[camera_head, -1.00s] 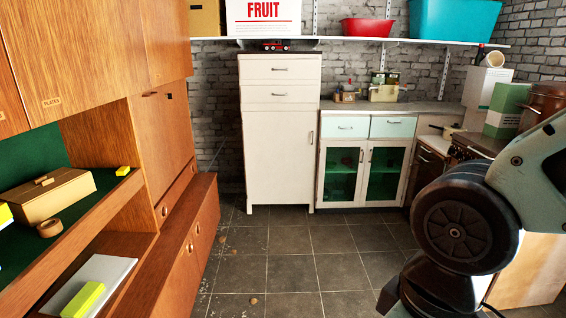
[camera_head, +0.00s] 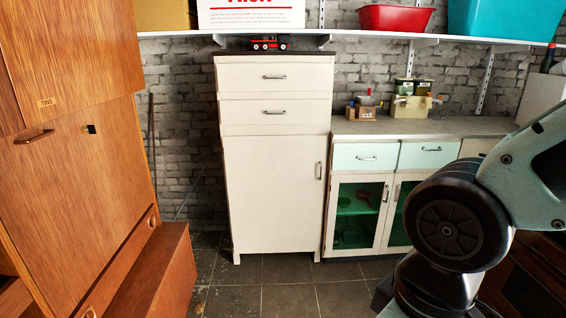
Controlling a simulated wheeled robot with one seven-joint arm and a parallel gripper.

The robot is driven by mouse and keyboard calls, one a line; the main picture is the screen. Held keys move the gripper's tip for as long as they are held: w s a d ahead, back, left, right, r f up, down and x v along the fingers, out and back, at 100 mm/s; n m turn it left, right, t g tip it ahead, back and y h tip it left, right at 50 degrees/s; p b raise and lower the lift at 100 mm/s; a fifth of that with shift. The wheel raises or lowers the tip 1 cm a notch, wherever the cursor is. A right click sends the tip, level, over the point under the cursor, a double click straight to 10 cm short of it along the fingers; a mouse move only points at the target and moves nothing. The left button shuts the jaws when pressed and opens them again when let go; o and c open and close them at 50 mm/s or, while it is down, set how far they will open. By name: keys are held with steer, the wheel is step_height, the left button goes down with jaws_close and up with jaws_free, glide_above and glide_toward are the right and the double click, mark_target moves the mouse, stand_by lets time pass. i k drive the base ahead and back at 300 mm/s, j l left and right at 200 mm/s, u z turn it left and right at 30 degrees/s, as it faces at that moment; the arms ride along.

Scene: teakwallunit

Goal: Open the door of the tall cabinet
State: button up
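The tall white cabinet (camera_head: 272,185) stands upright against the brick wall, near the middle of the camera_head view. Its tall lower door is shut, with a small vertical metal handle (camera_head: 319,170) at the door's upper right. Two shut drawers with horizontal handles (camera_head: 274,77) sit above the door. My arm shows at the right of the view, in front of the low counter and well apart from the cabinet. My gripper is not in view.
A low counter unit with glass doors (camera_head: 358,205) adjoins the cabinet's right side. A brown wooden wall unit (camera_head: 75,170) lines the left. A shelf (camera_head: 400,36) with boxes and bins runs above. Tiled floor (camera_head: 290,298) in front of the cabinet is clear.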

mark_target(276, 184)
steer(key=i+z, duration=0.2)
steer(key=i, duration=0.3)
steer(key=i+j+z, duration=0.2)
steer(key=i, duration=0.25)
steer(key=i+j+z, duration=0.15)
steer(key=i, duration=0.3)
steer(key=i+j+u, duration=0.1)
steer(key=i+j, duration=0.6)
steer(key=i+j+u, duration=0.2)
steer(key=j+u, duration=0.2)
steer(key=j, duration=0.2)
